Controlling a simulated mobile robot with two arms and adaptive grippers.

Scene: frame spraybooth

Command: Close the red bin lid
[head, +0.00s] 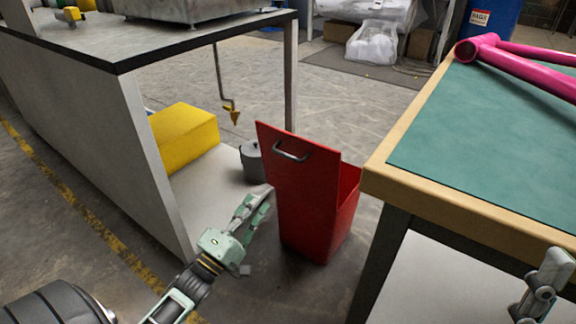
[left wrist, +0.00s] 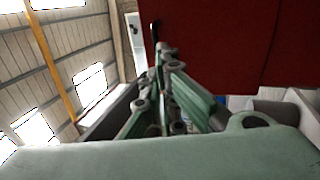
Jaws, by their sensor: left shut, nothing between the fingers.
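The red bin (head: 318,225) stands on the floor between the two tables. Its lid (head: 300,170) stands up, raised, with a metal handle (head: 290,152) on the face toward me; the bin's opening shows to the right of it. My left gripper (head: 268,194) is shut and empty, low beside the lid's left edge, below the handle. Whether it touches the red surface is unclear. In the left wrist view, the shut fingers (left wrist: 165,62) are close to a large red panel (left wrist: 225,45). A grey jointed part (head: 545,288) at lower right may be my right gripper; its fingers cannot be made out.
A green-topped table (head: 490,150) with a pink bike frame (head: 520,65) is close at the bin's right. A grey workbench (head: 130,60) stands left, with a yellow box (head: 183,138) and a grey pot (head: 251,163) beneath. Floor behind the bin is mostly clear.

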